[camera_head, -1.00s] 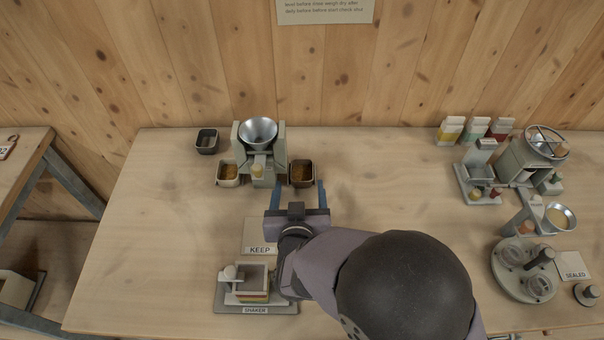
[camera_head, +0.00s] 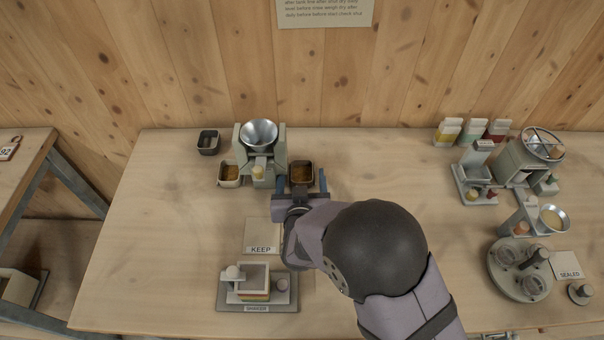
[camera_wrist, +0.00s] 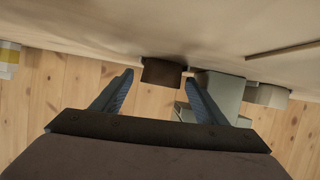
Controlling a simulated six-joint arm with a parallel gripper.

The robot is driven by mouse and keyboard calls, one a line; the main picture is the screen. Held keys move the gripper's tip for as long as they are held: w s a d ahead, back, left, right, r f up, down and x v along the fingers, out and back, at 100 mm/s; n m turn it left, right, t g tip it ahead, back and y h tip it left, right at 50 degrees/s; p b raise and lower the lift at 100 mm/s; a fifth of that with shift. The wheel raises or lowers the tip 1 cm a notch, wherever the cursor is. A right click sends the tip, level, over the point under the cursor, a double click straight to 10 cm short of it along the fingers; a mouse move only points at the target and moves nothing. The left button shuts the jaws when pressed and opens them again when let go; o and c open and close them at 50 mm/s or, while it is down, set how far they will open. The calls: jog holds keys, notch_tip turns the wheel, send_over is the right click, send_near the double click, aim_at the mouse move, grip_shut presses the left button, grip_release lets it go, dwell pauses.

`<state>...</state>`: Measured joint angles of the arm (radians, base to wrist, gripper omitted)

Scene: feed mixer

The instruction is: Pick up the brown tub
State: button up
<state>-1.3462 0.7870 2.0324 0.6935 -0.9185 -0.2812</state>
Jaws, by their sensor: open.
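The brown tub (camera_head: 302,180) is a small dark square tub with brown feed in it, on the bench right of the grey hopper machine (camera_head: 278,143). In the wrist view, which looks upside down, the tub (camera_wrist: 161,73) shows between my fingertips, one finger to each side. My gripper (camera_head: 300,184) is open in front of the tub, its tips near the tub's sides; I cannot tell whether they touch. It also shows open in the wrist view (camera_wrist: 160,80). The tub's lower front is partly hidden by my gripper in the head view.
A pale tub (camera_head: 229,174) with feed stands left of the hopper, and an empty dark tub (camera_head: 208,142) behind it. A KEEP mat (camera_head: 261,230) and a shaker stand (camera_head: 258,304) lie nearer. Machines and cartons (camera_head: 473,130) fill the right side. The bench's left is clear.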

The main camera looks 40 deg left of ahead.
jog(key=c, duration=1.5)
jog(key=shift+r, duration=0.1)
jog(key=shift+w+d+r+p, duration=0.3)
jog(key=shift+d+r+p, duration=0.1)
jog(key=shift+r, duration=0.15)
jog(key=w+d+r+p, duration=0.1)
jog(key=w+d+r, duration=0.1)
jog(key=w+d, duration=0.1)
jog(key=w+d+r+p, duration=0.1)
jog(key=w+d+r, duration=0.1)
jog(key=d, duration=0.1)
jog(key=w+d+r+p, duration=0.1)
jog(key=w+d+r, duration=0.1)
jog(key=w+d, duration=0.1)
jog(key=shift+w+d+r, duration=0.35)
jog(key=shift+r, duration=0.05)
